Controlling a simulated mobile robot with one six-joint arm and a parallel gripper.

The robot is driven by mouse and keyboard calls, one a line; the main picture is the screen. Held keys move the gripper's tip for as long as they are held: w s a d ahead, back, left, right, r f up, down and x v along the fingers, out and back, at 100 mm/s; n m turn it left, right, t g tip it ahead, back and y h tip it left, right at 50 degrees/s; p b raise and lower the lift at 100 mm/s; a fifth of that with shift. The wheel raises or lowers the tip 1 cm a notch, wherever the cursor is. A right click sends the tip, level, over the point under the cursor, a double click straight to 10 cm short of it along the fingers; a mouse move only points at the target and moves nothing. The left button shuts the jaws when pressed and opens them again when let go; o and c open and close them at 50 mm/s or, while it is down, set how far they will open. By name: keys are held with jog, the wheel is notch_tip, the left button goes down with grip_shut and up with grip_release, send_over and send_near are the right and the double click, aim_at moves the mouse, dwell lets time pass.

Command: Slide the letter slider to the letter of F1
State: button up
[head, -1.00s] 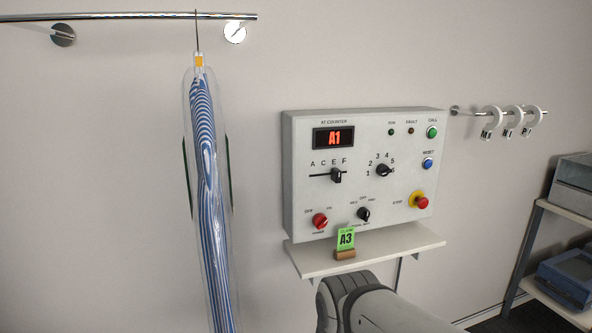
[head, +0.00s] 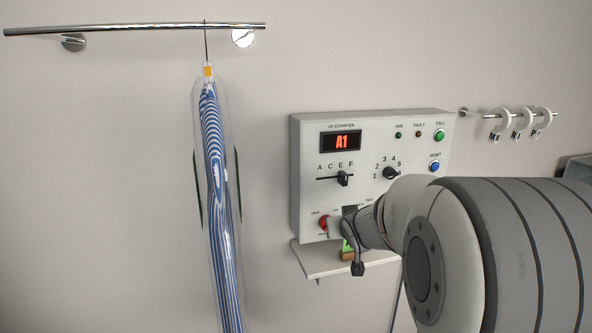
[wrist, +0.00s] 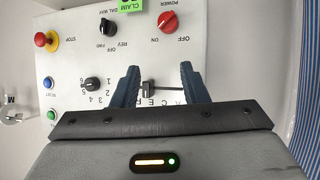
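The letter slider (head: 344,179) is a dark knob on a horizontal slot in the grey control panel (head: 305,206). The letters A, C, E, F run left to right above the slot, and the knob stands about at E, left of F. In the wrist view the panel appears upside down, and the slider knob (wrist: 148,89) shows between my gripper's (wrist: 158,70) two blue fingers, nearer the left one. My gripper is open and appears apart from the knob; the depth gap is unclear. In the head view my arm covers the panel's lower right.
The red display (head: 341,141) reads A1. A number dial (head: 390,173) sits right of the slider; a red power knob (head: 324,223) is below it. A shelf (head: 318,258) juts out under the panel, with a green card (head: 347,247) mostly hidden. A bagged striped garment (head: 214,170) hangs left.

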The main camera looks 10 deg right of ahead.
aim_at(346, 178)
jog(key=w+d+r+t+y+p, duration=0.1)
jog(key=w+d+t, duration=0.1)
jog(key=w, duration=0.4)
jog(key=w+d+r+n+t+y+p, duration=0.1)
jog(key=w+d+r+t+p, duration=0.1)
jog(key=w, duration=0.4)
jog(key=w+d+r+n+t+y+p, duration=0.1)
jog(key=w+d+t, duration=0.1)
jog(key=w, duration=0.4)
jog(key=shift+d+r+p, duration=0.15)
jog(key=shift+d+p, duration=0.15)
jog(key=shift+d, duration=0.45)
grip_shut()
